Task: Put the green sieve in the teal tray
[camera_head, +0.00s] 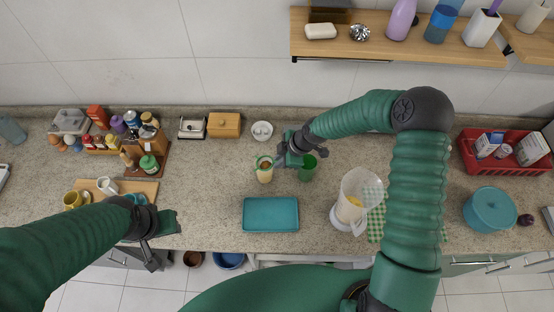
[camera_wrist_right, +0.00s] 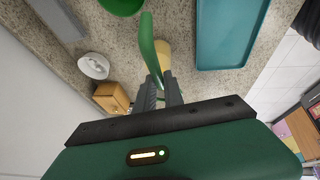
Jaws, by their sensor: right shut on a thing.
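The green sieve (camera_head: 264,160) shows as a green ring over a beige cup (camera_head: 265,176). In the right wrist view the sieve (camera_wrist_right: 148,42) is a green curved piece seen nearly edge-on, between my fingertips. My right gripper (camera_head: 281,162) is shut on it; the fingers also show in the wrist view (camera_wrist_right: 161,88). I cannot tell whether the sieve touches the cup. The teal tray (camera_head: 271,214) lies empty on the counter, nearer the front edge; it also shows in the wrist view (camera_wrist_right: 228,32). My left gripper (camera_head: 152,257) hangs at the front edge, its jaws unclear.
A green cup (camera_head: 308,168) stands right of the beige cup. A clear pitcher (camera_head: 358,198) stands right of the tray. A small white dish (camera_head: 262,130) and a wooden box (camera_head: 224,125) are behind. Counter left of the tray is clear.

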